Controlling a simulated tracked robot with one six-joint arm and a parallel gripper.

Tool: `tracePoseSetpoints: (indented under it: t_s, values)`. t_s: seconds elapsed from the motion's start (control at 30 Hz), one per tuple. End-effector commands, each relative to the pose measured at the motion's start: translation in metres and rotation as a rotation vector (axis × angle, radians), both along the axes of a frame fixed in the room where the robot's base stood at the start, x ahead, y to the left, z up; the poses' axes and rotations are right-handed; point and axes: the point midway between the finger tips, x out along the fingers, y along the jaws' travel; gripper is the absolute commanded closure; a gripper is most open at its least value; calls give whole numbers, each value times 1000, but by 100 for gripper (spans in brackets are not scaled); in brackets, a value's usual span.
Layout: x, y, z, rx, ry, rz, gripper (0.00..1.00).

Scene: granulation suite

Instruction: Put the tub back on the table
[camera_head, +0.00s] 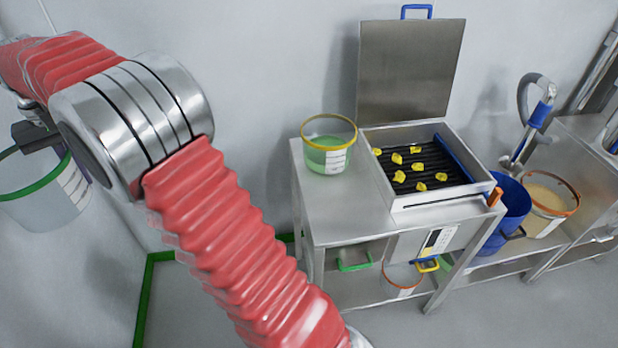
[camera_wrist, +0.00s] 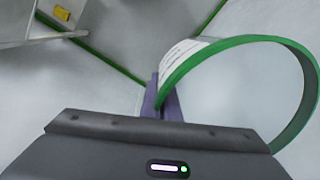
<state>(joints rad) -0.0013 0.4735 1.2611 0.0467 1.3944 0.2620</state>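A clear tub (camera_head: 42,205) with a green rim and a white label is at the far left of the head view, held up off any surface, partly cut off by the picture edge. My gripper (camera_head: 45,145) is at its rim. In the wrist view, the purple fingers of my gripper (camera_wrist: 161,98) are closed on the green rim of the tub (camera_wrist: 245,41), with the tub out to the right. The steel table (camera_head: 335,212) stands right of my arm in the head view, with bare top at its front left.
On the table stand a yellow-rimmed tub (camera_head: 329,158) with green contents and an open-lidded box (camera_head: 455,197) holding yellow pieces on a dark grille. A blue bin (camera_head: 512,205) and orange-rimmed tub (camera_head: 548,203) are to the right. More tubs sit on the lower shelf.

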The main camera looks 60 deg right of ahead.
Motion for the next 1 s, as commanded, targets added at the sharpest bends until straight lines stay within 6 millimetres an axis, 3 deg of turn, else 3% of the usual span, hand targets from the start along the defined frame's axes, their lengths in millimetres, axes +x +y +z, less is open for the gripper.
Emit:
tracePoseSetpoints:
  t_s: [0.47, 0.77, 1.0]
  values:
    - [-2, -36, 3, 0, -4, -60, 100]
    - [-19, -108, 14, -3, -15, -191, 100]
    - [-45, -167, 19, -7, -17, -329, 100]
